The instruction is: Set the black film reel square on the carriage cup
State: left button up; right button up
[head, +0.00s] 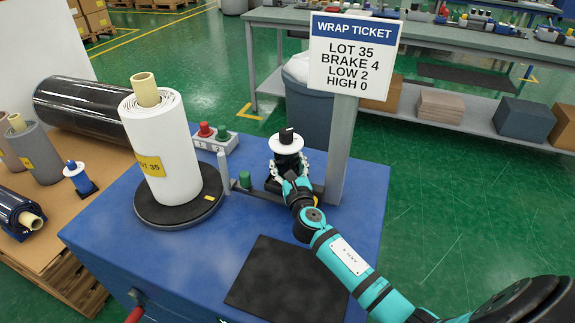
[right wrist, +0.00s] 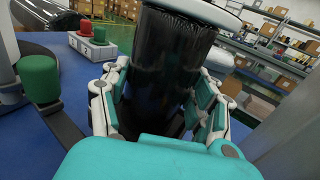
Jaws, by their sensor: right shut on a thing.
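The black film reel (head: 288,160) has a white top disc and a black stub above it. It stands about upright beside the sign post in the head view. My right gripper (head: 290,180) is shut around its lower part. In the right wrist view the glossy black film (right wrist: 165,70) fills the space between the two fingers of my right gripper (right wrist: 160,110). The reel is over the carriage end of a dark arm (head: 262,194). The cup is hidden behind the reel and gripper, so I cannot tell whether the reel is seated. My left gripper is out of view.
A white wrapped roll (head: 160,145) stands on a black turntable (head: 180,212) to the left. A green knob (head: 245,180), a red-and-green button box (head: 215,139) and the sign post (head: 342,140) are close to the reel. A black mat (head: 285,278) lies clear in front.

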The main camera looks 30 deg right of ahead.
jog(key=shift+f, duration=0.25)
jog(key=o, duration=1.6)
jog(key=shift+o, duration=0.8)
jog(key=shift+s+f, duration=0.1)
jog(key=shift+f, duration=0.05)
jog(key=v, duration=1.2)
